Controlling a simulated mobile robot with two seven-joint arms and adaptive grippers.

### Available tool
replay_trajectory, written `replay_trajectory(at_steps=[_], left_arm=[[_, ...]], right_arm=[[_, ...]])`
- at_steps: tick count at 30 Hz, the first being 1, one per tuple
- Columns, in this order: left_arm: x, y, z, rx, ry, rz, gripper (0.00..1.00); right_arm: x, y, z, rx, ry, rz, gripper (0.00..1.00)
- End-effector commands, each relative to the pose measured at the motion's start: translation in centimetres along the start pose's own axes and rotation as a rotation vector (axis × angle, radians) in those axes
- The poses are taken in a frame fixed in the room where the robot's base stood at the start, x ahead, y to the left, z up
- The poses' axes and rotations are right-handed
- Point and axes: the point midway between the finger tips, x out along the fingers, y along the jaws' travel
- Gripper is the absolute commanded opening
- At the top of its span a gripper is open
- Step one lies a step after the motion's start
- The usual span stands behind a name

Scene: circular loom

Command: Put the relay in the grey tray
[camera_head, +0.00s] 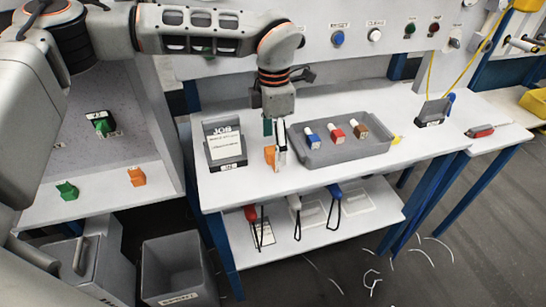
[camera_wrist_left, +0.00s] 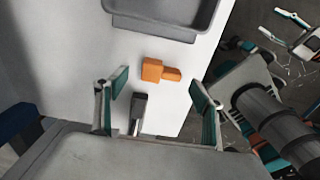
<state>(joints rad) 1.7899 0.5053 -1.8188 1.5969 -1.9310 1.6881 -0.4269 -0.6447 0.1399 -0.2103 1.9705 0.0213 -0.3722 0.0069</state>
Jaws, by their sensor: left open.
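My left gripper (camera_head: 275,142) points down right at the block in the head view. In the wrist view its fingers (camera_wrist_left: 160,88) are spread wide, with the block just beyond their tips and nothing held. My right gripper (camera_wrist_left: 270,23) shows at the wrist view's upper right, its fingers apart and empty.
The tray holds blue (camera_head: 312,137), red (camera_head: 336,134) and brown (camera_head: 360,130) pieces with white tops. A JOB card stand (camera_head: 225,146) is close left of my left gripper. Green (camera_head: 67,190) and orange (camera_head: 137,177) pieces lie on the left shelf. The bench's front edge is near.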

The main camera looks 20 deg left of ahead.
Motion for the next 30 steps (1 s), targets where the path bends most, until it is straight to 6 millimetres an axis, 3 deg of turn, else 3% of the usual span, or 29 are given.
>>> replay_trajectory(at_steps=[9,16,21,30], left_arm=[[4.3,-0.4,0.1,0.002,0.001,-0.002,0.68],[4.4,-0.3,0.1,0.002,0.0,-0.001,0.68],[4.4,-0.3,0.1,0.001,0.0,-0.001,0.26],[4.3,-0.3,0.2,0.001,0.0,-0.001,0.23]], right_arm=[[0.0,0.0,0.1,-0.001,0.0,0.0,0.4],[0.0,0.0,0.0,-0.001,0.0,0.001,0.4],[0.0,0.1,0.0,-0.001,0.0,0.001,0.4],[0.0,0.1,0.0,-0.001,0.001,0.001,0.4]])
